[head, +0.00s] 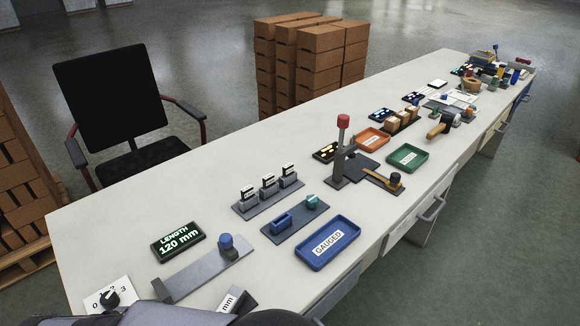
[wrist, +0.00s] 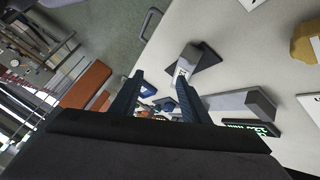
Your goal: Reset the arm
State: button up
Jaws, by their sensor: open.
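My gripper (wrist: 159,76) shows in the wrist view with its two dark fingers apart and nothing held between them. Past the fingertips lie the white bench top (wrist: 225,50) and a grey block on a dark plate (wrist: 190,62). A grey bar (wrist: 240,101) and the lit length display (wrist: 250,127) are to the right of the fingers. In the head view, dark parts of my arm cross the bottom edge, and the gripper's fingers cannot be made out there.
The long bench (head: 235,165) carries the length display (head: 178,241), a blue GAUGED tray (head: 328,243), a lever press (head: 343,150), an orange tray (head: 373,138) and a green tray (head: 408,158).

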jog(key=w+d+r+n+g+y+p, duration=0.2)
jog(key=w+d+r+g+y+p, duration=0.2)
jog(key=w+d+g, duration=0.45)
jog(key=w+d+f+n+t+b, duration=0.1)
jog(key=w+d+f, duration=0.25)
jog(key=d, duration=0.55)
jog(key=w+d+f+t+b, duration=0.2)
jog(key=w+d, duration=0.3)
jog(key=d, duration=0.5)
jog(key=s+d+f+y+b, duration=0.2)
jog(key=s+d+f+b, duration=0.1)
jog(key=s+d+f, duration=0.25)
jog(key=s+a+f+y+b, duration=0.1)
jog(key=s+a+f+b, duration=0.25)
jog(key=s+f, duration=0.55)
notch_tip(320, 180, up, 27)
jog(key=p, duration=2.6)
jog(key=shift+w+d+f+g, duration=0.15)
jog(key=shift+w+d+g, duration=0.05)
jog(key=shift+w+g, duration=0.15)
